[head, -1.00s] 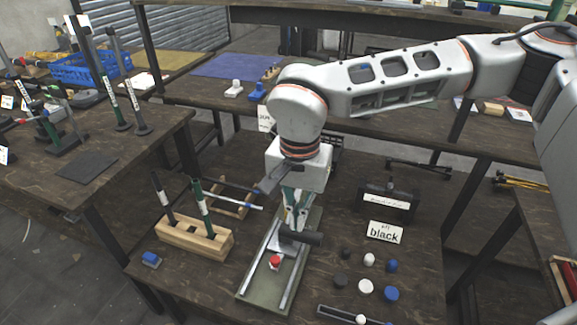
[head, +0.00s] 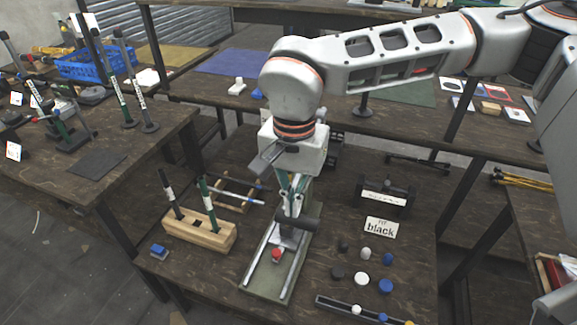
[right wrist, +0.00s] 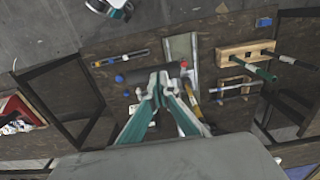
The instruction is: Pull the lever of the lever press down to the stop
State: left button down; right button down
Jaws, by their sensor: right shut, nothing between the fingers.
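A press stands on the middle table under my right arm. It has a grey-green base (head: 258,288) with two pale rails and a red button (head: 277,255) between them. A dark round crossbar (head: 298,220) sits across it, farther back than the button; it also shows in the right wrist view (right wrist: 172,69). My right gripper (head: 291,214) points down and is shut, with its fingertips at the crossbar and nothing between them. Whether the tips touch the bar cannot be told. The gripper hides the back of the press. My left gripper is not in view.
A wooden block (head: 200,235) holding upright handles stands left of the press. Right of it are a black fixture (head: 385,197), a "black" sign (head: 380,228) and several round caps (head: 361,279). Tools with tall levers (head: 112,85) stand on the left table.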

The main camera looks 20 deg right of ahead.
jog(key=r+p, duration=0.2)
jog(key=r, duration=0.1)
jog(key=r+p, duration=0.1)
jog(key=r, duration=0.1)
jog(key=shift+s+a+r+p, duration=0.15)
jog(key=shift+s+r+p, duration=0.1)
jog(key=shift+p, duration=0.1)
jog(key=shift+r, duration=0.2)
jog(key=w+d+r+p, duration=0.1)
jog(key=w+r+p, duration=0.1)
jog(key=r, duration=0.9)
jog(key=w+d+r+p, duration=0.1)
jog(key=w+r, duration=0.1)
jog(key=r, duration=0.9)
jog(key=shift+d+p, duration=0.3)
jog(key=shift+p, duration=0.05)
jog(key=shift+s, duration=0.1)
dwell(0.6)
